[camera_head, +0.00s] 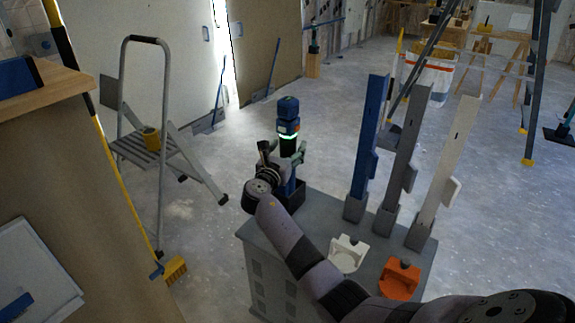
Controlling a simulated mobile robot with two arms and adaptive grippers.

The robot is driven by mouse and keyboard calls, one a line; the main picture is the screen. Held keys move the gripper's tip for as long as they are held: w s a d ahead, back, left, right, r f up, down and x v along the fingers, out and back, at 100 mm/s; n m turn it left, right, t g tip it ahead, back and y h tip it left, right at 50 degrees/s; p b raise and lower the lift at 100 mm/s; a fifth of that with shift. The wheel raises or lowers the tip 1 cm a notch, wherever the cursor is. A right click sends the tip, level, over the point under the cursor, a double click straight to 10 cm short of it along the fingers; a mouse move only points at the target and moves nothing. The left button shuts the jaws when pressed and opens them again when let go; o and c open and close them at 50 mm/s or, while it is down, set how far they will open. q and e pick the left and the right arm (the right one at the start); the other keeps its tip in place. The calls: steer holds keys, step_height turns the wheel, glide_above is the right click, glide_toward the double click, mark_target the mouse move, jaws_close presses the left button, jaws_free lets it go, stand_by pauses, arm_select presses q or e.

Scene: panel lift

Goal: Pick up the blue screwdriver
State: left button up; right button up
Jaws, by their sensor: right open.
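The blue screwdriver (288,108) stands upright at the back left corner of a grey cabinet (320,215). It has a blue top, a lit green ring and a black section below. Its lower end goes down into a dark holder (295,198), partly behind my right gripper. My right gripper (283,151) is open, with its fingers on either side of the black section below the green ring. I cannot tell whether the fingers touch it. My left gripper is not in view.
Blue, grey and white upright panels (410,150) stand on the cabinet's right side. White (346,254) and orange (399,279) holders sit near its front. A stepladder (160,150) and a yellow-poled broom (174,270) stand left.

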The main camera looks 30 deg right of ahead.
steer(key=shift+c, duration=0.3)
jaws_close()
stand_by(0.5)
steer(key=shift+r, duration=0.2)
